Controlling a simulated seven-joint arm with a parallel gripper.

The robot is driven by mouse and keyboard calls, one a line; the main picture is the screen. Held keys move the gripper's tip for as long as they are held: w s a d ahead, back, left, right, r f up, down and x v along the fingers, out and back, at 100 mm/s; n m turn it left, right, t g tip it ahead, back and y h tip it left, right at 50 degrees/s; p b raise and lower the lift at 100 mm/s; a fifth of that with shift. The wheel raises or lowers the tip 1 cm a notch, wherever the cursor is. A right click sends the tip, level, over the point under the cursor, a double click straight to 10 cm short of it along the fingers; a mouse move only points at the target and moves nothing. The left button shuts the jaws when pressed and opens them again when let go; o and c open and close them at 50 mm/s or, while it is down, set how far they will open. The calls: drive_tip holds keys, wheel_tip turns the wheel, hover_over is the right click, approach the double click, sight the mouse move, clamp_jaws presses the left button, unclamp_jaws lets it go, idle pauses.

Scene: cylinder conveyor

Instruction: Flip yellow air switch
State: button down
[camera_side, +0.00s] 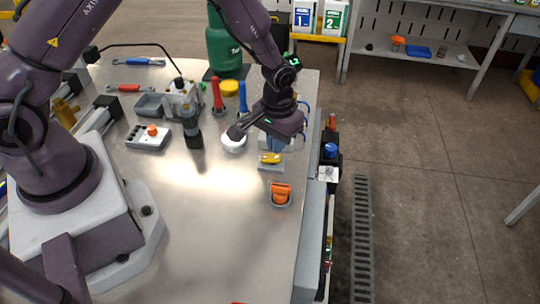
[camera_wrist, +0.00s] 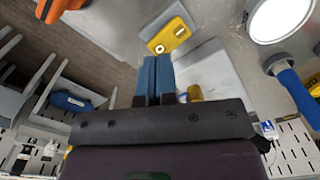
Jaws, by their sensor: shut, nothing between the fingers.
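The yellow air switch (camera_side: 270,158) sits on a small grey base on the metal table, near the table's right edge. In the wrist view the yellow switch (camera_wrist: 168,36) lies just beyond my fingertips, on its pale grey base. My gripper (camera_side: 276,147) is over the far side of the switch, pointing down. In the wrist view my gripper's blue fingers (camera_wrist: 156,62) are pressed together with nothing between them. The tips look close to the switch; I cannot tell whether they touch it.
An orange switch (camera_side: 281,193) stands nearer the camera. A white round disc (camera_side: 234,142) is left of my gripper. A red-handled tool (camera_side: 217,96), a blue-handled tool (camera_side: 243,97) and a green bottle (camera_side: 224,48) stand behind. The table's front middle is clear.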

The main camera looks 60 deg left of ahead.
sight(277, 157)
drive_tip(key=shift+f, duration=1.35)
idle(0.6)
drive_tip(key=shift+r, duration=3.5)
drive_tip(key=s+a+r+m+t, duration=0.1)
drive_tip(key=s+a+r+t, duration=0.1)
drive_tip(key=s+r, duration=0.7)
drive_tip(key=s+a+r+m+t, duration=0.2)
drive_tip(key=s+r, duration=0.8)
drive_tip(key=r, duration=0.6)
drive_tip(key=shift+s+a+t, duration=0.15)
drive_tip(key=shift+s+t, duration=0.05)
drive_tip(key=shift+t, duration=0.6)
